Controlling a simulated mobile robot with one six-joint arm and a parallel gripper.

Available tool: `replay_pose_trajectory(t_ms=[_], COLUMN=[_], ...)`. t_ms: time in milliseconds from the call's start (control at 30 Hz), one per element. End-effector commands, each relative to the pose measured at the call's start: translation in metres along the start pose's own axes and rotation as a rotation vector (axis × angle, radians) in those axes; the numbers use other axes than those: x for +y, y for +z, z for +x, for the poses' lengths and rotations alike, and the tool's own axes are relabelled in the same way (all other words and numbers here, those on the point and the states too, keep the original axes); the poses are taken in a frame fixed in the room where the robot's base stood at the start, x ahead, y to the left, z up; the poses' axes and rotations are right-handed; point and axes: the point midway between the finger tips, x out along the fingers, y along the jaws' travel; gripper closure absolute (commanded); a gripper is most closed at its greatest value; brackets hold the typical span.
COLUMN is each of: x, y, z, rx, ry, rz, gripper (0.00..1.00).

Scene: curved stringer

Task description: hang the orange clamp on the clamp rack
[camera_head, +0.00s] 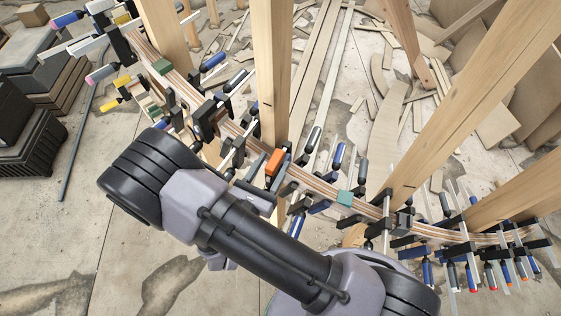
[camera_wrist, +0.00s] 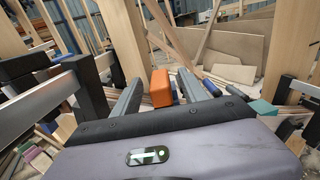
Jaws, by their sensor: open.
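The orange clamp (camera_head: 275,162) shows as a small orange block at the curved laminated stringer (camera_head: 322,187), beside an upright wooden post. In the wrist view the orange block (camera_wrist: 161,88) stands between my two fingers. My gripper (camera_head: 267,172) is open at the stringer, with a finger on either side of the orange block. The wrist view shows the open fingers (camera_wrist: 160,78) with gaps beside the block. Whether the fingers touch it cannot be told. The rest of the clamp is hidden behind my gripper. I cannot pick out a clamp rack in either view.
Many other clamps with blue, black and grey handles crowd the stringer on both sides of my gripper. Wooden posts (camera_head: 271,70) rise close behind it. A dark clamp (camera_wrist: 75,90) stands close at left in the wrist view. Black crates (camera_head: 30,150) stand on the floor at left.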

Motion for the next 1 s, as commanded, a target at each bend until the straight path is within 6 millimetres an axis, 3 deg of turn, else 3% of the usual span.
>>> replay_pose_trajectory(t_ms=[100,200,467,733,1000], x=[-0.002,-0.001,0.000,0.000,0.000], y=[-0.010,-0.008,-0.005,-0.005,-0.006], z=[0.025,0.041,0.046,0.045,0.045], rx=[0.000,0.000,0.000,0.000,0.001], ry=[-0.007,-0.006,-0.002,-0.002,-0.002], rz=[0.003,0.002,0.001,0.001,0.001], gripper=[0.49,0.49,0.49,1.00,1.00])
